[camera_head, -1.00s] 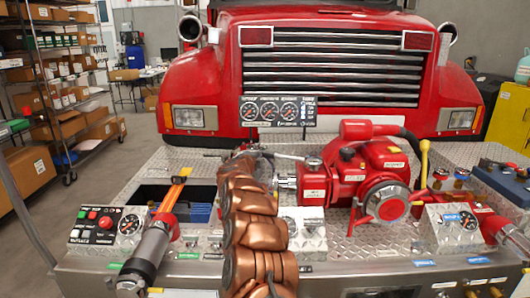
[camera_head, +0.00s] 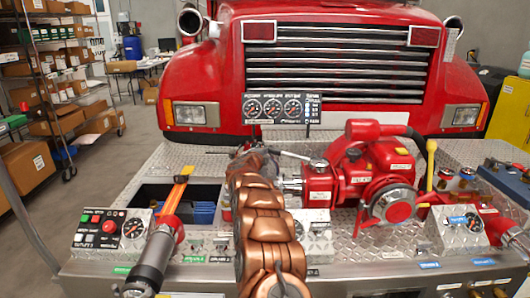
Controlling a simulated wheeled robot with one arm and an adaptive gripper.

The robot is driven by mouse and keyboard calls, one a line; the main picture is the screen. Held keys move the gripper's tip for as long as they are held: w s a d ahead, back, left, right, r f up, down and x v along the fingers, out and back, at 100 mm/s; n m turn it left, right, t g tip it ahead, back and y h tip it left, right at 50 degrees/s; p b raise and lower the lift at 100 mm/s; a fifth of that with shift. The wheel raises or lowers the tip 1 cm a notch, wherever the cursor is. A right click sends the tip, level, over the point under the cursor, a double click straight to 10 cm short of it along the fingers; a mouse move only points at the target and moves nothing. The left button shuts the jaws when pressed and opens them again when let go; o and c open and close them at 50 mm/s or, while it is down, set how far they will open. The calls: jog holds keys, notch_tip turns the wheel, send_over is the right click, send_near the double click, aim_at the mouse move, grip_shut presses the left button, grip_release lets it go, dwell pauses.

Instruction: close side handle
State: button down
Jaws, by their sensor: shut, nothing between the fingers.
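The red pump (camera_head: 372,180) sits on the bumper deck right of centre. A silver side handle (camera_head: 290,155) sticks out to the left from the top of the red valve body at the pump's left side. My copper arm reaches away from the camera up the middle. My gripper (camera_head: 246,149) is small and dark at its far end, just left of the handle's free end. It is shut with nothing in it. My arm hides part of the gripper and the deck below. I cannot tell whether the gripper touches the handle.
A gauge panel (camera_head: 282,108) stands just behind the gripper, before the truck grille (camera_head: 333,65). An open recess with an orange strap (camera_head: 175,193) lies to the left. A control box (camera_head: 112,229) and a nozzle (camera_head: 152,260) are at front left. A yellow lever (camera_head: 430,160) rises right of the pump.

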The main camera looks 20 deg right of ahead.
jog(key=shift+d+r, duration=0.2)
jog(key=shift+d, duration=0.05)
jog(key=shift+s+a+f, duration=0.1)
jog(key=s+a+r+b, duration=0.2)
jog(key=s+a+b, duration=0.4)
jog(key=a, duration=0.5)
jog(key=shift+s+a+r, duration=0.2)
jog(key=shift+s, duration=0.85)
